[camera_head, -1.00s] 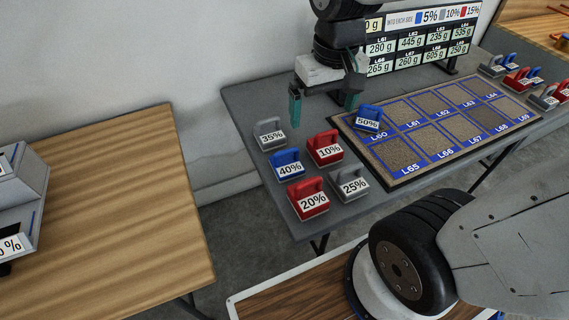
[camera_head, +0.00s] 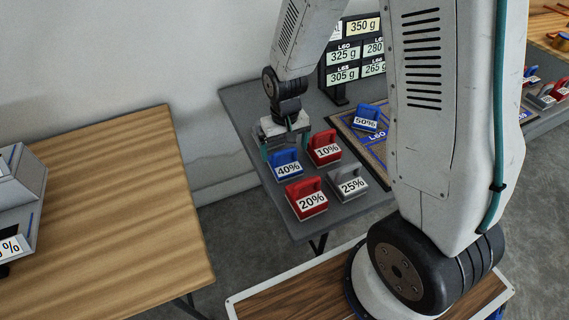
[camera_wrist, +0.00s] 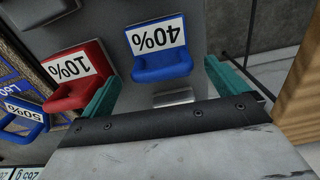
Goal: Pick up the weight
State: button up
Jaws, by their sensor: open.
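My gripper (camera_head: 284,146) is low over the far left corner of the dark table. In the wrist view its two teal fingers (camera_wrist: 162,70) are apart. A grey handle-like piece (camera_wrist: 173,98) shows between them, with the rest hidden by the gripper. The grey 35% weight is hidden in the head view, behind the gripper. The blue 40% weight (camera_head: 286,165) stands just in front of the gripper; it also shows in the wrist view (camera_wrist: 162,66). The red 10% weight (camera_head: 325,149) is to its right, near one finger in the wrist view (camera_wrist: 65,94).
The red 20% weight (camera_head: 306,197) and grey 25% weight (camera_head: 349,182) stand nearer the table's front. The blue 50% weight (camera_head: 367,119) sits on the tray's corner. A display board (camera_head: 343,77) stands behind. A wooden table (camera_head: 120,210) is at left, across a gap.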

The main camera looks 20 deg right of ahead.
aim_at(284, 161)
notch_tip(284, 161, down, 4)
jog(key=shift+a+f, duration=0.15)
jog(key=shift+f, duration=0.1)
jog(key=c, duration=1.2)
jog(key=shift+r, duration=0.1)
jog(key=shift+c, duration=0.2)
